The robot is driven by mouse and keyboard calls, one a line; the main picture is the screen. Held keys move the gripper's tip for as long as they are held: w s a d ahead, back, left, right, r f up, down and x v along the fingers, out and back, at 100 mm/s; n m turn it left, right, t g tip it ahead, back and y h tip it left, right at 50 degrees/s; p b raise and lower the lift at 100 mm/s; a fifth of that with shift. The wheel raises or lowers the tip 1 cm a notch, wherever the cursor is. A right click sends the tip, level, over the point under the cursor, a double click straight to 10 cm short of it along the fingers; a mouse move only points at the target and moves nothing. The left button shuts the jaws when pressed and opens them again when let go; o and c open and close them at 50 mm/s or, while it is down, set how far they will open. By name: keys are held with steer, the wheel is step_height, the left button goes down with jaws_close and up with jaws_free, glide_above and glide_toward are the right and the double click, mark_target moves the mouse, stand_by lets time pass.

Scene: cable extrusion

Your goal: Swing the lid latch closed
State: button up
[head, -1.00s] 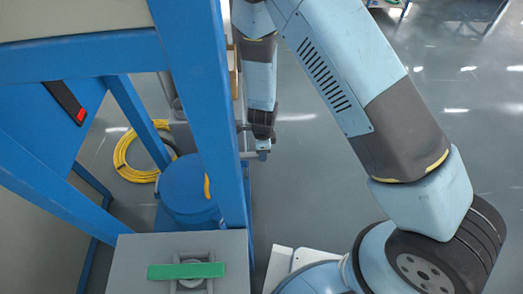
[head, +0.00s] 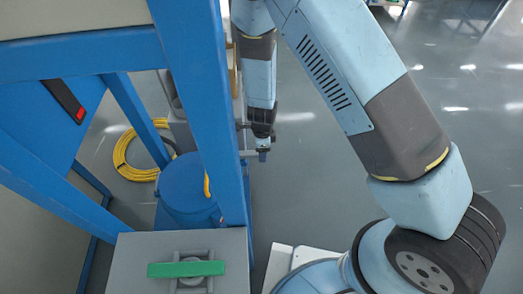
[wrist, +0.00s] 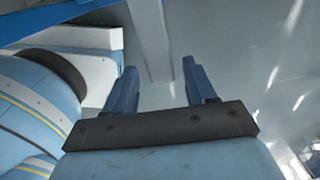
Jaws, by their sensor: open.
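My gripper (head: 262,155) hangs at the end of my arm, just right of the blue upright post. In the wrist view my gripper (wrist: 160,82) has its two blue fingers apart with nothing between them. A blue round drum (head: 182,190) with a flat top stands left of the post, partly hidden by it. A small yellow piece (head: 207,187) shows at its right edge. A green bar (head: 187,269) lies across a grey fitting on a grey box (head: 130,262) at the bottom. I cannot tell for certain which part is the lid latch.
A blue frame (head: 212,110) with thick posts stands between my gripper and the drum. A coil of yellow cable (head: 122,160) lies on the floor behind. The grey floor (head: 310,190) right of my gripper is clear.

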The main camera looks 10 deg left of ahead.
step_height(320, 180, up, 14)
steer(key=shift+f, duration=0.25)
stand_by(0.6)
steer(key=w+d+r+n+y, duration=0.1)
steer(key=d+r+n, duration=0.1)
steer(key=d+r, duration=0.55)
steer(key=w+d+r+n+t+y, duration=0.1)
steer(key=d+r+n, duration=0.25)
steer(key=r, duration=0.65)
steer(key=w+d+r+n+y, duration=0.1)
steer(key=d+r+n, duration=0.1)
steer(key=d+r, duration=0.5)
steer(key=s+d+r+n+t+h, duration=0.1)
steer(key=s+d+r+n+t, duration=0.1)
steer(key=s+d+r, duration=0.5)
steer(key=s+d+r+n+t+h, duration=0.2)
steer(key=s+d+r+n, duration=0.3)
steer(key=d, duration=0.7)
step_height(320, 180, up, 3)
steer(key=s, duration=0.2)
steer(key=shift+s+t, duration=0.3)
steer(key=shift+s, duration=0.05)
